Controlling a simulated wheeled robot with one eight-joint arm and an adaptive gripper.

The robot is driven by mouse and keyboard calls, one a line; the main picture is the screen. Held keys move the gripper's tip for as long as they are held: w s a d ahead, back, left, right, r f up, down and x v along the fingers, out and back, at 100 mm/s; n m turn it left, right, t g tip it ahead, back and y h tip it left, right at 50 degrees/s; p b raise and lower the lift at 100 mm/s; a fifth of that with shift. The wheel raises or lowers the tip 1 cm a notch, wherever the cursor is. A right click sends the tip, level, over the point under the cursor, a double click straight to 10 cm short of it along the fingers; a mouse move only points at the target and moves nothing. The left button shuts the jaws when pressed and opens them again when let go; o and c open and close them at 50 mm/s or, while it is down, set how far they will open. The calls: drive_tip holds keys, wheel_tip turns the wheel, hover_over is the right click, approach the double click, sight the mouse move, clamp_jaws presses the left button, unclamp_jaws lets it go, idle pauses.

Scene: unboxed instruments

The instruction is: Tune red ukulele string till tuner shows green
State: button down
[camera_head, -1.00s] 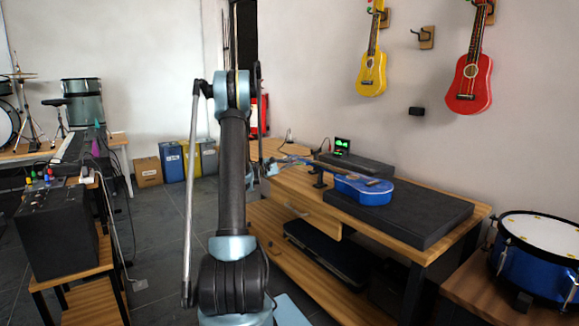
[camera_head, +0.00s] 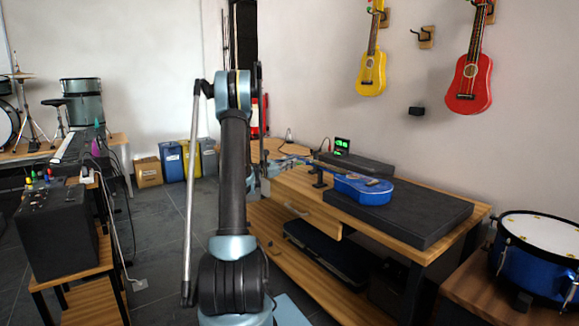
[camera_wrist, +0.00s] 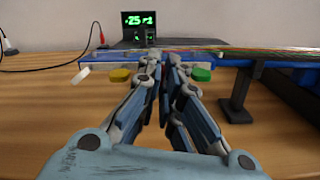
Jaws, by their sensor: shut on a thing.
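In the wrist view, my gripper (camera_wrist: 158,62) is shut at the near edge of the blue ukulele headstock, on a tuning peg that the fingertips hide; I cannot see its colour. A white peg (camera_wrist: 80,77) and a yellow peg (camera_wrist: 120,75) show to the left, a green peg (camera_wrist: 202,74) to the right. Coloured strings (camera_wrist: 270,52) run off to the right. The tuner (camera_wrist: 138,20) behind shows green digits, about -25, and a further character. In the head view, the blue ukulele (camera_head: 364,194) lies face up, its neck on a black stand (camera_head: 319,177).
The ukulele body rests on a dark mat (camera_head: 425,220) on a wooden bench (camera_head: 470,222). A blue drum (camera_head: 540,268) stands at the right. Yellow (camera_head: 370,75) and red (camera_head: 468,85) ukuleles hang on the wall.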

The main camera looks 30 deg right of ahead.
drive_tip(key=shift+n, duration=0.7)
drive_tip(key=c, duration=1.8)
unclamp_jaws()
drive_tip(key=shift+a, duration=0.1)
drive_tip(key=a, duration=0.8)
drive_tip(key=a+f, duration=0.1)
drive_tip(key=a, duration=0.2)
drive_tip(key=shift+s+a, duration=0.4)
drive_tip(key=shift+r, duration=0.1)
